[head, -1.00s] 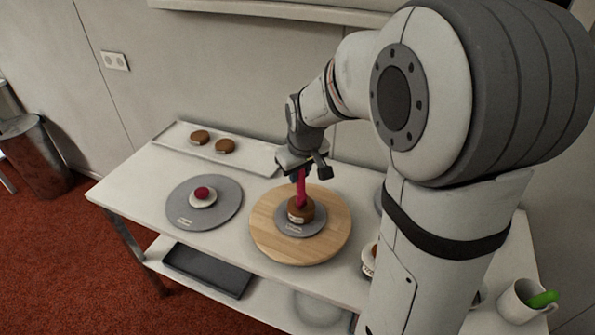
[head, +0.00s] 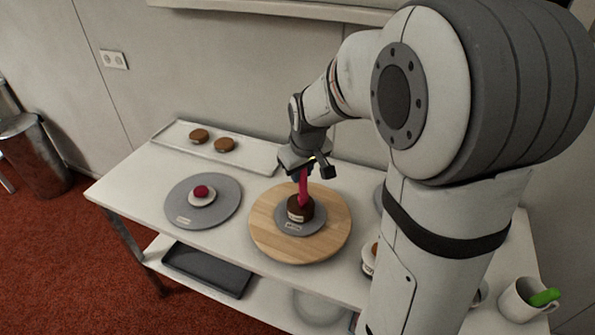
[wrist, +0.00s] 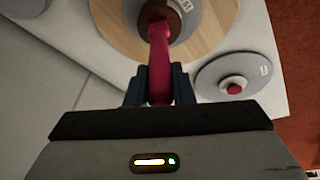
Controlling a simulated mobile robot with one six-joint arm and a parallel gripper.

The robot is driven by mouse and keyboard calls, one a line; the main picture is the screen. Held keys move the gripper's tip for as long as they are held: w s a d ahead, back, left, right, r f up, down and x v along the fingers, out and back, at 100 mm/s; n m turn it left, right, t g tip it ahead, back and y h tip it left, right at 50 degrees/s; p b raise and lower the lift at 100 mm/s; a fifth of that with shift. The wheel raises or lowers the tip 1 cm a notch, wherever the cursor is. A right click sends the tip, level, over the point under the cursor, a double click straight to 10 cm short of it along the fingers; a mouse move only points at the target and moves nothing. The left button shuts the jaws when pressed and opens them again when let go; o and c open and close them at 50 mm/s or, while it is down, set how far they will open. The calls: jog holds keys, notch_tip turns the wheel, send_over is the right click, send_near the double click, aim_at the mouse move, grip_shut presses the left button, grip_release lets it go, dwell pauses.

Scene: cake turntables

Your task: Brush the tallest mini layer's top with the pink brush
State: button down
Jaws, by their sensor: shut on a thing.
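My gripper (head: 302,172) is shut on the pink brush (head: 303,188), which points down. The brush's lower end meets the top of a dark brown mini layer (head: 295,211); bristle contact is too small to tell. The layer has a pale label and sits on a grey disc (head: 291,228) on the round wooden turntable (head: 335,232). In the wrist view, the brush (wrist: 160,62) stands between my gripper's fingers (wrist: 158,90) and partly hides the brown layer (wrist: 177,24).
A grey turntable (head: 225,192) at left holds a small pale piece with a red top (head: 201,192). A white tray (head: 180,145) at the back holds two brown layers (head: 212,140). A cup (head: 517,305) with a green item (head: 545,297) is at lower right.

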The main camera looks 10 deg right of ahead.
jog(key=shift+d, duration=0.4)
jog(key=shift+w+d, duration=0.5)
jog(key=shift+w, duration=0.1)
jog(key=shift+w+a, duration=1.45)
jog(key=shift+s+d+b, duration=0.15)
jog(key=shift+s+b, duration=0.25)
jog(key=shift+s, duration=0.75)
jog(key=shift+s+d+b, duration=0.15)
jog(key=shift+s+b, duration=0.25)
jog(key=shift+s, duration=0.75)
jog(key=shift+r, duration=0.1)
